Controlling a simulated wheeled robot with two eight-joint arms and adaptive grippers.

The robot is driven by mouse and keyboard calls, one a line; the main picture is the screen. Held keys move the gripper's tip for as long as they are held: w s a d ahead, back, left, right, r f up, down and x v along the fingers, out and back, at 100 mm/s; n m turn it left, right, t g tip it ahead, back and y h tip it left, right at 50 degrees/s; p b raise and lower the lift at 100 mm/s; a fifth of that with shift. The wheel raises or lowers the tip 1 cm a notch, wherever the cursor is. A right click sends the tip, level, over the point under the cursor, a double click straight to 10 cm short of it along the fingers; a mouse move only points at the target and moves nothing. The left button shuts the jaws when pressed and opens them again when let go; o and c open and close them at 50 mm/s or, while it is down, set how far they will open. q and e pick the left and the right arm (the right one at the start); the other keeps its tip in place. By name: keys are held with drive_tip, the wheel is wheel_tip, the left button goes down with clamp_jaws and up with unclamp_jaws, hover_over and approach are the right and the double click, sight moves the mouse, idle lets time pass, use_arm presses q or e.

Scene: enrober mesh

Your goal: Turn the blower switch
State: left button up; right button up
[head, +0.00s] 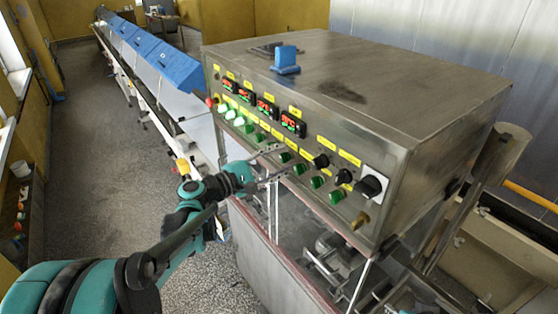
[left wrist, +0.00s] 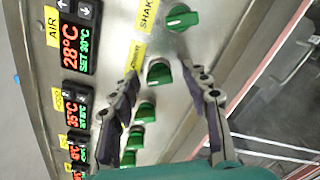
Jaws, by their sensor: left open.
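The control panel (head: 285,145) on the steel cabinet carries a row of green rotary switches with yellow labels. I cannot read a blower label in either view. My left gripper (head: 284,163) is open in front of the panel, its fingers pointing at the switch row. In the left wrist view, the open fingers (left wrist: 160,75) stand on either side of a green switch (left wrist: 158,72). I cannot tell if they touch it. Another green switch (left wrist: 182,17), beside a label reading "SHAK", sits beyond the fingertips. More green switches (left wrist: 135,138) lie nearer, partly behind one finger. My right gripper is not in view.
Red and green displays (head: 292,124) sit above the switches; one (left wrist: 76,46) is labelled AIR. Black knobs (head: 370,186) are at the panel's right end. A blue block (head: 286,58) stands on the cabinet top. A conveyor with blue covers (head: 170,65) runs back left; floor (head: 110,190) left is clear.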

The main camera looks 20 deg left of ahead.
use_arm(q)
drive_tip(key=v, duration=1.2)
drive_tip(key=s+d+f+m+g+y+b, duration=0.1)
drive_tip(key=s+d+f+m+g+b, duration=0.1)
drive_tip(key=d+f+b, duration=0.45)
drive_tip(key=s+d+f+m+g+y+b, duration=0.15)
drive_tip(key=f+b, duration=0.25)
drive_tip(key=f, duration=0.6)
use_arm(e)
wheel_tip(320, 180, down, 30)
drive_tip(key=b, duration=2)
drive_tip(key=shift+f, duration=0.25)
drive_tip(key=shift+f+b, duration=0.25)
drive_tip(key=shift+b, duration=0.05)
use_arm(q)
drive_tip(key=s+f+m+g+y, duration=0.1)
drive_tip(key=s+f+m, duration=0.3)
drive_tip(key=f, duration=0.6)
drive_tip(key=s+f+m+g+y, duration=0.1)
drive_tip(key=s+f+m+y, duration=0.3)
drive_tip(key=f, duration=0.6)
drive_tip(key=s+f+m+g+y, duration=0.1)
drive_tip(key=s+f+m+y, duration=0.2)
drive_tip(key=f, duration=0.8)
drive_tip(key=shift+s+a+m, duration=0.3)
drive_tip(key=shift+s+m, duration=0.6)
drive_tip(key=shift+m, duration=0.15)
